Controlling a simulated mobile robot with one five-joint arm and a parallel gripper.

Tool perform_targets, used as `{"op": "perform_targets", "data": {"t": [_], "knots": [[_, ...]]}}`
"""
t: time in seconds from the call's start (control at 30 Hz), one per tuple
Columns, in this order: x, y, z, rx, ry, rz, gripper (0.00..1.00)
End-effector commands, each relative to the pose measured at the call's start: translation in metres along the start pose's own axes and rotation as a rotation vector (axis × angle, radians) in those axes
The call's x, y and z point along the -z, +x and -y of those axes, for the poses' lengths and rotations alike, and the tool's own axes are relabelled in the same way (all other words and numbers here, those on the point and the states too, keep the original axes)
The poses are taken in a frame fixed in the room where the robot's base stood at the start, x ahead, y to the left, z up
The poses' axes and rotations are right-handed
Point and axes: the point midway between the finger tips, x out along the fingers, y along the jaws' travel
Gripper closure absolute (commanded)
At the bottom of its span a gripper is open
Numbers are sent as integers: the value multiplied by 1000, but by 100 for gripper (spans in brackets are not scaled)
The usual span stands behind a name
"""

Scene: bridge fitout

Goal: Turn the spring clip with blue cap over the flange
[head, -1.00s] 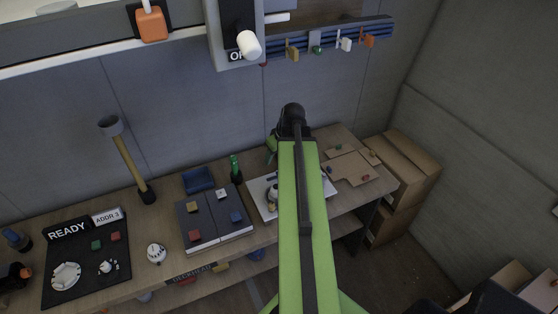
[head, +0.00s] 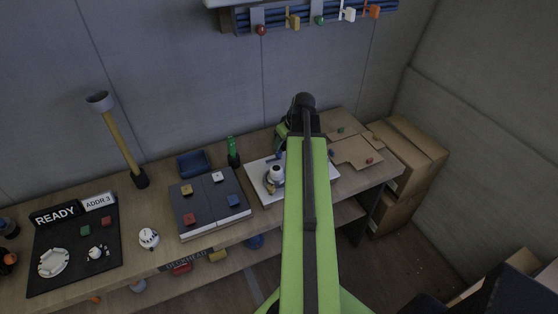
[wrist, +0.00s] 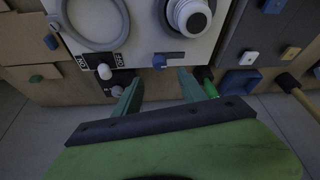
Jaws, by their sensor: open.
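A small blue cap (wrist: 159,61), which looks like the spring clip's cap, is at the near edge of the white panel (wrist: 140,36) in the wrist view. A short dark blue bar sits right beside it. The round white and grey flange (wrist: 188,14) is just beyond, on the same panel. My gripper (wrist: 160,86) is open and empty, its two green fingers on either side of the cap and short of it. In the head view, the panel (head: 256,184) and flange (head: 275,173) show left of my arm, which hides part of the panel.
A white-knobbed ON/OFF switch (wrist: 104,71) and a large grey ring (wrist: 96,24) are left of the flange in the wrist view. A green bottle-like item (wrist: 210,88) is near the right finger. Cardboard boxes (head: 407,160) stand right of the bench.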

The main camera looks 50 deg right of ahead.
Motion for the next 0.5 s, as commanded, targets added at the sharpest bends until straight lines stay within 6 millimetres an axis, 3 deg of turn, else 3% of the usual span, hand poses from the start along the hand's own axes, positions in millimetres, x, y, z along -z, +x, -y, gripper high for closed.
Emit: {"op": "perform_targets", "data": {"t": [0.03, 0.2, 0.33, 0.5], "knots": [[-3, 22, -1, 0, -1, 0, 52], [-3, 57, -1, 0, -2, 1, 52], [-1, 70, 0, 0, -1, 1, 52], [0, 70, 1, 0, -1, 1, 52]]}}
